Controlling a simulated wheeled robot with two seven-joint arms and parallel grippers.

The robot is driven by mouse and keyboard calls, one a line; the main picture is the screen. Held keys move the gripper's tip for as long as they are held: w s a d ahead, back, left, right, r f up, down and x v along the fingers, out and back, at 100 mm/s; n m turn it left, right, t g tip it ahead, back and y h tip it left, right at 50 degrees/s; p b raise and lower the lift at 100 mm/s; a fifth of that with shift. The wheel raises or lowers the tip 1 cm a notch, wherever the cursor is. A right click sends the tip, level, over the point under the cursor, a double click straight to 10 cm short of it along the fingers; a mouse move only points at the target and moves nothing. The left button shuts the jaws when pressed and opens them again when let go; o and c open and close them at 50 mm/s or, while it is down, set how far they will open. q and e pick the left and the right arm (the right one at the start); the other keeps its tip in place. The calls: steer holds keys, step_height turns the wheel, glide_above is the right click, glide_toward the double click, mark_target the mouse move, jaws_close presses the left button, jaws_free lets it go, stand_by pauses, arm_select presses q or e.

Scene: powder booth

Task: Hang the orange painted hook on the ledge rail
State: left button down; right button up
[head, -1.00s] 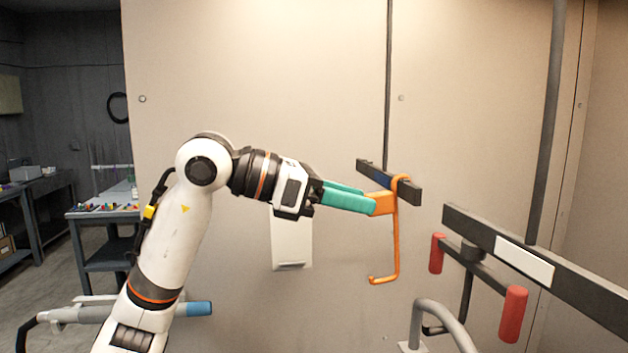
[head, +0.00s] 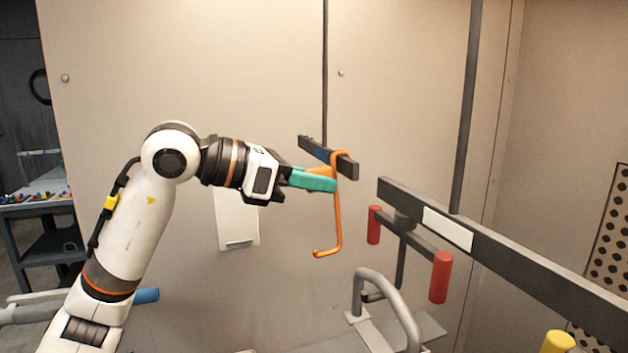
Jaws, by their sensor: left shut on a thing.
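The orange hook (head: 338,215) is upright, its long shank hanging down to a small foot turned left. Its top bend passes over a short dark bar with a blue patch (head: 313,150), near the bar's right end. Whether it bears on the bar I cannot tell. My left gripper (head: 325,180) has teal fingers and is shut on the hook's upper part, just below the bar. The near finger hides part of the hook there. A longer dark rail with a white label (head: 540,276) runs at the right, apart from the hook. My right gripper is out of view.
Red grips (head: 440,277) hang below the long rail. A grey bent tube (head: 388,290) stands below them, and a yellow cylinder (head: 558,342) is at the bottom right. A thin dark post (head: 325,75) rises from the short bar. A workbench (head: 40,205) is far left.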

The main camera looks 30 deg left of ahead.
arm_select(q)
steer(key=shift+s+a+r+p, duration=0.15)
steer(key=shift+r+p, duration=1.4)
steer(key=shift+r, duration=0.4)
steer(key=shift+f, duration=0.1)
steer(key=shift+s+a+b, duration=0.45)
steer(key=shift+b, duration=0.1)
steer(key=s+a+b, duration=0.4)
steer(key=s+a, duration=0.1)
steer(key=s, duration=0.1)
